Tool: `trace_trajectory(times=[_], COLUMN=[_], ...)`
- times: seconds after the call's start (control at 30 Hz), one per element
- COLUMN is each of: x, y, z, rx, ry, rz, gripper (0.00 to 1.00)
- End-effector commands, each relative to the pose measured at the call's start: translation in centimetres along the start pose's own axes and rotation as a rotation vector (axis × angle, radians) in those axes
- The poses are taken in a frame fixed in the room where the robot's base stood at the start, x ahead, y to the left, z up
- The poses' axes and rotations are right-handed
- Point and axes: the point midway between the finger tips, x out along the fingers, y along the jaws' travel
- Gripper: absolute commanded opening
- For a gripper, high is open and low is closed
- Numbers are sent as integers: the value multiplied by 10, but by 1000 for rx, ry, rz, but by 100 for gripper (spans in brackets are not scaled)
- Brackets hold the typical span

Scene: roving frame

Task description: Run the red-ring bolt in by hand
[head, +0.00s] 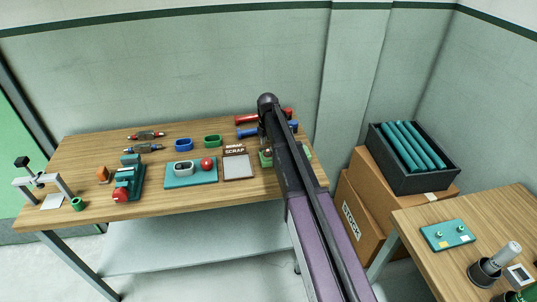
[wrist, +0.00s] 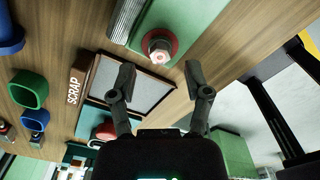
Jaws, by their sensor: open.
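In the wrist view, the red-ring bolt (wrist: 160,47) shows a pale round head inside a red ring. It stands at the end of a green fixture (wrist: 187,20) on the wooden table. My gripper (wrist: 160,72) is open and empty, its two fingers spread to either side of the line to the bolt. The bolt lies just beyond the fingertips, with no contact visible. In the head view, my arm covers the bolt and most of the gripper; only a part of the green fixture (head: 265,159) shows.
Red (head: 247,119) and blue (head: 247,132) handled tools lie behind. Boxes (head: 362,215) stand right of the wooden table (head: 95,150). The table's edge is close to the fixture.

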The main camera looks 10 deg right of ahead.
Motion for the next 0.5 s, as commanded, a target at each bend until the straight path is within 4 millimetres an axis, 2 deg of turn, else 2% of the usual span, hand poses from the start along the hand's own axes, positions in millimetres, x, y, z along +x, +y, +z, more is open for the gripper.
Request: trace_trajectory(times=[0.03,0.2,0.5], x=[8,20,30], y=[0,0,0], z=[0,0,0], rx=[0,0,0], ry=[0,0,0], rz=[0,0,0], gripper=[63,63,63])
